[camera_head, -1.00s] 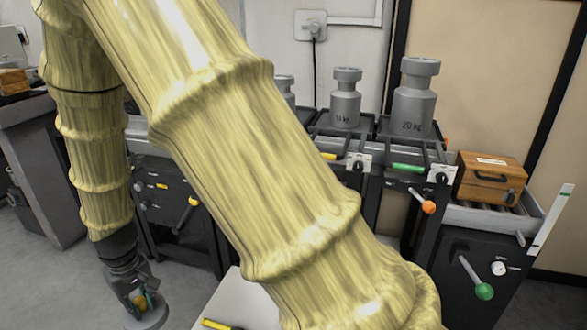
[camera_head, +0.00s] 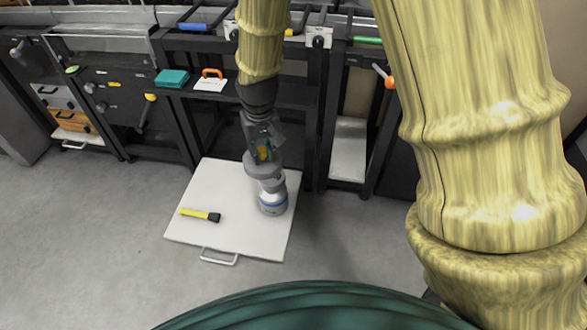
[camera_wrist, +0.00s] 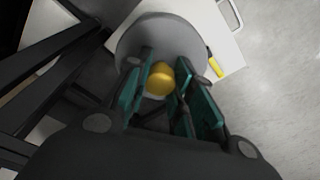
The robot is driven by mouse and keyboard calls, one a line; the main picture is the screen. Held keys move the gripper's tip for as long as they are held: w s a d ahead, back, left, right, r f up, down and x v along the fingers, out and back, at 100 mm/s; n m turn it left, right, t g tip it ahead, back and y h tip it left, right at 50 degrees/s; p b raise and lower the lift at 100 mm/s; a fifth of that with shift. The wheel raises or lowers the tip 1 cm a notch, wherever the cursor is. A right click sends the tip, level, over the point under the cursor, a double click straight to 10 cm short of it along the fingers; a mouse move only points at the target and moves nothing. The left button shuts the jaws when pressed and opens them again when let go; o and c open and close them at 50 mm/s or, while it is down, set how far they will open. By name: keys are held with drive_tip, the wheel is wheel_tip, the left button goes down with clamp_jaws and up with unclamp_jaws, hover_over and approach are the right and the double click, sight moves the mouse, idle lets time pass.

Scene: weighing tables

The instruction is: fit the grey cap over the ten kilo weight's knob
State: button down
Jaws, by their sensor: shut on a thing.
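My gripper (camera_head: 263,150) points down and is shut on the yellow knob of the grey cap (camera_head: 259,169). In the wrist view the yellow knob (camera_wrist: 159,80) sits between the teal finger pads, with the cap's round grey top (camera_wrist: 185,33) beyond them. A grey weight (camera_head: 272,204) with a bluish band stands upright on the white board, just below the cap. Its knob is largely hidden by the cap. I cannot tell whether cap and weight touch. No marking on the weight is readable.
The white board (camera_head: 215,190) lies on the floor with a wire handle at its front. A yellow-and-black tool (camera_head: 200,215) lies on it, left of the weight. Black table frames (camera_head: 313,125) stand close behind. Open floor (camera_head: 110,230) is at the left.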

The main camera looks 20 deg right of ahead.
drive_tip(key=s+a+f+m+p, duration=0.3)
drive_tip(key=s+a+f+m, duration=0.1)
drive_tip(key=s+a+f, duration=0.3)
drive_tip(key=shift+h, duration=0.3)
drive_tip(key=w+d+b, duration=0.2)
drive_tip(key=w+d, duration=0.1)
drive_tip(key=w+d+b, duration=0.2)
drive_tip(key=w+d, duration=0.1)
drive_tip(key=w, duration=0.1)
drive_tip(key=w+d+f+b, duration=0.1)
drive_tip(key=w+d+b, duration=0.1)
drive_tip(key=w+d, duration=0.2)
drive_tip(key=shift+w, duration=0.15)
wheel_tip(320, 180, down, 3)
drive_tip(key=shift+f+b, duration=0.2)
drive_tip(key=shift+b, duration=1.05)
drive_tip(key=shift+f+p, duration=0.4)
drive_tip(key=shift+f, duration=0.15)
drive_tip(key=c, duration=1.2)
unclamp_jaws()
drive_tip(key=shift+r, duration=0.15)
